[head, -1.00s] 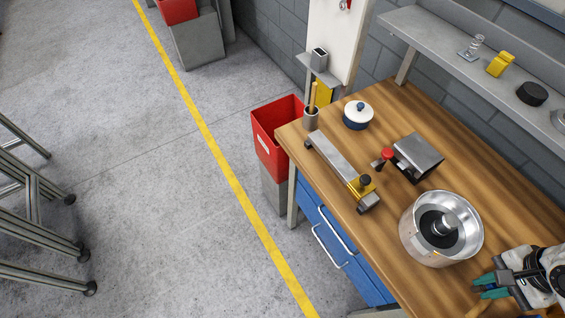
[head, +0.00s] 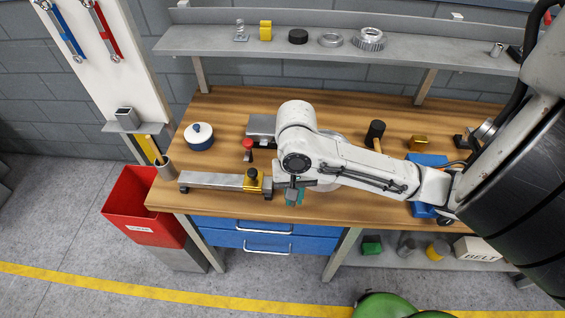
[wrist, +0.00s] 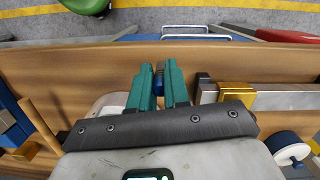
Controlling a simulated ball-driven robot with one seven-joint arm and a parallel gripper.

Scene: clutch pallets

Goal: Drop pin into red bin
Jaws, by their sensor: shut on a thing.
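The red bin (head: 140,205) stands on a grey base on the floor, off the left end of the bench. Part of a red thing, probably this bin, shows at the wrist view's upper right (wrist: 288,35). My gripper (head: 294,198) is over the bench's front edge, right of the gold clamp block and well right of the bin. In the wrist view its green fingers (wrist: 160,75) are shut on a small dark blue piece, taken as the pin (wrist: 159,78). Most of the pin is hidden between the fingers, and the head view does not show it clearly.
A long metal fixture with a gold block (head: 252,180) lies beside my gripper. The metal pot is mostly hidden behind my arm. The floor before the bin is clear.

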